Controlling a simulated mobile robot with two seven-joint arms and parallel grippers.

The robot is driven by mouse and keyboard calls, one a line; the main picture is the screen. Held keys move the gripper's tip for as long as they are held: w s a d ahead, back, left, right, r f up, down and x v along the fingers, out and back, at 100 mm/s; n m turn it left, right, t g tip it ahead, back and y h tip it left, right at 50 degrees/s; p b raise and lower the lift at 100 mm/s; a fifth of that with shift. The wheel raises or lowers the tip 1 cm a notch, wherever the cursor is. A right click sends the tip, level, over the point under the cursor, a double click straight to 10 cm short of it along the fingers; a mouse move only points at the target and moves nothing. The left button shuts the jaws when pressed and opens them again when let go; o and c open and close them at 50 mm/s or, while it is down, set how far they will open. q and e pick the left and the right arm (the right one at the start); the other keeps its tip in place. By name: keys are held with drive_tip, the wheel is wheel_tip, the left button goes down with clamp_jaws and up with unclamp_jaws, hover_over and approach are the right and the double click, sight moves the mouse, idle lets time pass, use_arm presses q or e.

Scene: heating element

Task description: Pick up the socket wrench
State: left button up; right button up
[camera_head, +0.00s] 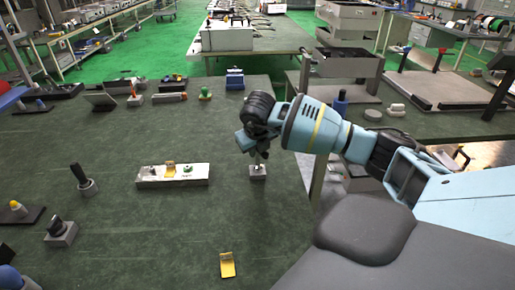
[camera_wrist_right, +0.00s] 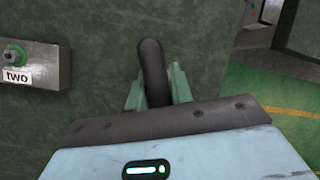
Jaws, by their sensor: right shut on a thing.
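My right gripper (camera_head: 258,150) points down over the green-topped table, just above a small grey block (camera_head: 258,174). In the right wrist view its pale green fingers (camera_wrist_right: 155,92) are shut on a dark, rounded handle (camera_wrist_right: 152,65), which I take to be the socket wrench. In the head view a thin metal shaft (camera_head: 257,160) shows below the gripper and meets the block. My forearm and the fingers hide most of the tool. I cannot tell whether its lower end is in the block or free. My left gripper is not in view.
A pale bar (camera_head: 148,183) with metal, yellow and green fittings lies left of my right gripper. A black-handled tool (camera_head: 83,180) stands in a holder further left. A yellow plate (camera_head: 227,264) lies near the front. The table between them is clear.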

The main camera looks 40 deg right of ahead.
drive_tip(key=shift+r, duration=0.1)
clamp_jaws()
drive_tip(key=shift+r, duration=0.55)
wheel_tip(320, 180, up, 2)
drive_tip(key=shift+r, duration=0.1)
drive_tip(key=s+a, duration=0.4)
drive_tip(key=a, duration=0.3)
drive_tip(key=s+a+r+b, duration=0.1)
drive_tip(key=s+a, duration=0.2)
drive_tip(key=a, duration=0.4)
drive_tip(key=shift+s+r, duration=0.3)
drive_tip(key=shift+s, duration=0.1)
